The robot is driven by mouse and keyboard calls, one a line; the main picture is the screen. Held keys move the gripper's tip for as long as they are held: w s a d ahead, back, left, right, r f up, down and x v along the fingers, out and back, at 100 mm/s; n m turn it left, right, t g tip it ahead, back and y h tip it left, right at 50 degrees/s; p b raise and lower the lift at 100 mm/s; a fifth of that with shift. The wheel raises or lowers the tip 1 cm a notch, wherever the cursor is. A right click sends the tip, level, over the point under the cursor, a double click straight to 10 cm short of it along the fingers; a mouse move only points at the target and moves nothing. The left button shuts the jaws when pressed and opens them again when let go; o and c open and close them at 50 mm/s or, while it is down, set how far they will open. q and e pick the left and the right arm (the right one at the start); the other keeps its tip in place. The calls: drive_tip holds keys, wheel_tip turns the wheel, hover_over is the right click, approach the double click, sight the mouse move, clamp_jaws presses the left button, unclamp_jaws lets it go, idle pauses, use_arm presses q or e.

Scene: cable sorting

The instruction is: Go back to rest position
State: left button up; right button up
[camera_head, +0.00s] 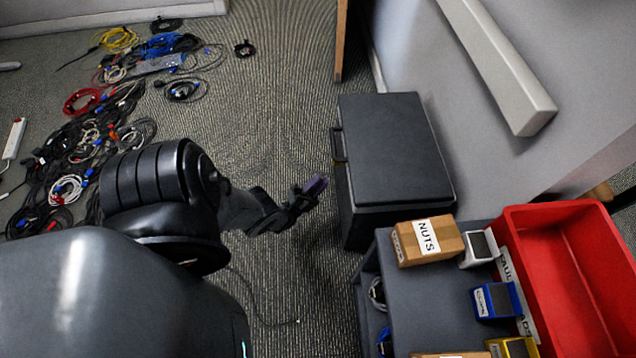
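My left arm comes in from the left, and its gripper (304,196) hangs over the bare carpet, left of the black case. A small dark purple piece shows at its fingertips. I cannot tell whether that is a held object or part of the gripper, nor whether the fingers are open or shut. My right gripper is not in view. Many tangled cables (88,140) lie on the floor at the left, among them a yellow coil (118,39) and a red coil (82,101). A thin dark cable (262,318) lies on the carpet beside my arm.
A black case (392,140) stands by the wall. The central carpet is mostly clear.

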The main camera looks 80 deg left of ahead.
use_arm(q)
drive_tip(key=s+d+r+m+h+p, duration=0.1)
drive_tip(key=s+d+r+h+p, duration=0.1)
drive_tip(key=s+r+p, duration=0.6)
drive_tip(key=w+d+r+m+h+p, duration=0.1)
drive_tip(key=w+r+h+p, duration=0.1)
drive_tip(key=r+p, duration=0.25)
drive_tip(key=w+d+r+m+h+p, duration=0.1)
drive_tip(key=d+r+h+p, duration=0.1)
drive_tip(key=r+p, duration=0.3)
drive_tip(key=w+d+r+n+g+h+p, duration=0.1)
drive_tip(key=w+d+r+n+g+p, duration=0.15)
drive_tip(key=w+d+r+p, duration=0.5)
drive_tip(key=w+d+r+n+g+p, duration=0.2)
drive_tip(key=w+d+r+g+p, duration=0.2)
drive_tip(key=w+r+p, duration=0.5)
drive_tip(key=d+r+n+g+h+p, duration=0.3)
drive_tip(key=d+r+g, duration=0.4)
drive_tip(key=d+r, duration=0.65)
drive_tip(key=s+a+r+n+g+y+p, duration=0.1)
drive_tip(key=s+r+n+g+y, duration=0.3)
drive_tip(key=s+g, duration=0.6)
wheel_tip(320, 180, up, 36)
drive_tip(key=s+n+t+h+p, duration=0.1)
drive_tip(key=p, duration=3.5)
drive_tip(key=shift+h+p, duration=0.3)
drive_tip(key=shift+p, duration=0.05)
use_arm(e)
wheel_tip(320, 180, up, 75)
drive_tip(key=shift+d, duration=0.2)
